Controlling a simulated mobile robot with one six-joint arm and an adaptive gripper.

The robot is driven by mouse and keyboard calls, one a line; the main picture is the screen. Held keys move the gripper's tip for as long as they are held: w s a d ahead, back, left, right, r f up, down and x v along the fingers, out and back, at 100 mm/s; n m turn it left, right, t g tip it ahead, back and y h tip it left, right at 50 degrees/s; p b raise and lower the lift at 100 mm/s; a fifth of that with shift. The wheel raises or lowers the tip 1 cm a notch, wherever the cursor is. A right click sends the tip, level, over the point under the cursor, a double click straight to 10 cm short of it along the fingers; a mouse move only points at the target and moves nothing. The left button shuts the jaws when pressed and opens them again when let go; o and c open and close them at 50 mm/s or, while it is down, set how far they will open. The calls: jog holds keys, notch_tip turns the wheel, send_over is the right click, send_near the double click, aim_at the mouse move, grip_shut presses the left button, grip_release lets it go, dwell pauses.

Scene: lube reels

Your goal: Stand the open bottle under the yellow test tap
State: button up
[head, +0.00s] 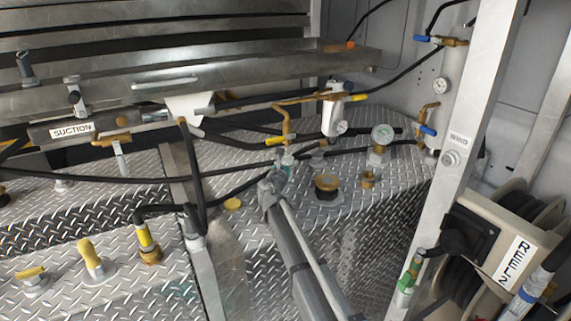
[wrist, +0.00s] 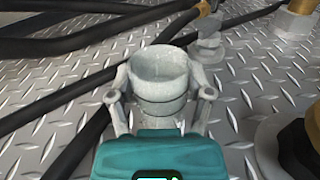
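The open bottle (wrist: 160,88) is a pale grey, see-through cylinder with its open mouth showing in the wrist view. It stands upright between the fingers of my gripper (wrist: 161,98), which touch it on both sides. In the head view my gripper (head: 284,172) is at the end of my arm, and the bottle is small and partly hidden there. The yellow test tap (head: 275,141) is a yellow handle on a bent brass pipe, just above the gripper in the picture. I cannot tell whether the bottle rests on the deck or is exactly under the outlet.
Black hoses (head: 110,179) cross on the left. A metal post (head: 445,170) and reel (head: 510,235) stand right.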

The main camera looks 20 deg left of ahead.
jog(key=o, duration=0.4)
jog(key=shift+c, duration=0.2)
jog(key=shift+r, duration=0.1)
jog(key=shift+r, duration=0.15)
jog(key=s, duration=0.8)
jog(key=s+d, duration=0.1)
jog(key=s, duration=0.3)
jog(key=shift+a, duration=0.1)
